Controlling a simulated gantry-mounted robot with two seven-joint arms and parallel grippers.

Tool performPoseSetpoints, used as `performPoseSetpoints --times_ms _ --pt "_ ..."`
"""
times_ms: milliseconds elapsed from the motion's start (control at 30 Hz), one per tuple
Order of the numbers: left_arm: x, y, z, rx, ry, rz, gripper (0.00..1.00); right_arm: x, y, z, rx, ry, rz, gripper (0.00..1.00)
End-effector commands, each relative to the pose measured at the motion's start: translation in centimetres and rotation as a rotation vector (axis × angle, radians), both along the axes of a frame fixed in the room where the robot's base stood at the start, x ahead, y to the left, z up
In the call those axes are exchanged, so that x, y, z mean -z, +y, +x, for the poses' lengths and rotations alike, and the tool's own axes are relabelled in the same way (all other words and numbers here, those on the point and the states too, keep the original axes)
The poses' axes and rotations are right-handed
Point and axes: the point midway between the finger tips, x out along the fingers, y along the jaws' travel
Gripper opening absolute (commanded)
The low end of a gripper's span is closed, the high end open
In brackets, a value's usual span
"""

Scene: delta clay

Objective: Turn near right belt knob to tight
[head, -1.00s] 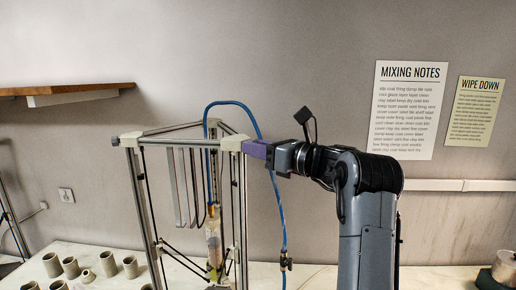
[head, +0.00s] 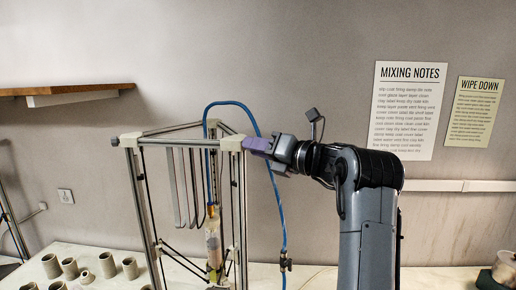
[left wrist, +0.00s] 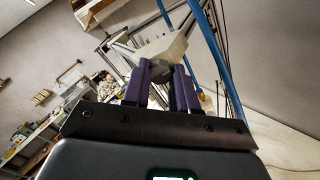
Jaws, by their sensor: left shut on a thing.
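The near right belt knob (left wrist: 154,75) is a dark grey knob on the cream corner bracket (head: 231,143) of the delta frame. In the left wrist view it sits between the purple fingers, just below the cream bracket (left wrist: 163,48). My left gripper (head: 257,145) is shut on it from the right side, its purple fingers close against the bracket. The gripper also shows in the left wrist view (left wrist: 160,88). In the head view the fingers hide the knob, and I see no tightness mark. My right gripper is in neither view.
Another dark knob (head: 115,141) is at the left corner of the frame's top bar. A blue hose (head: 274,180) arches over the frame and hangs close to my left gripper. Several clay cups (head: 69,267) stand on the table at left.

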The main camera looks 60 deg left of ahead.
Motion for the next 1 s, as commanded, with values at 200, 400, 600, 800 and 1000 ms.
performPoseSetpoints --times_ms 200,400,600,800,1000 --pt "0.0 0.1 0.0 0.000 0.191 -0.081 0.00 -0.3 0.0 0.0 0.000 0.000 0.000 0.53" --pt "0.0 0.1 0.0 0.000 0.367 -0.154 0.00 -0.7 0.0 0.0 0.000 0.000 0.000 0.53" --pt "-0.1 0.1 0.0 0.000 0.542 -0.226 0.00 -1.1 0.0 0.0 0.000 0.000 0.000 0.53" --pt "-0.1 0.1 0.0 0.000 0.715 -0.298 0.00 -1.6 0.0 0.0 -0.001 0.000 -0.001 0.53" --pt "0.0 0.1 0.0 -0.002 0.866 -0.362 0.00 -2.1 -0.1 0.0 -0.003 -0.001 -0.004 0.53"
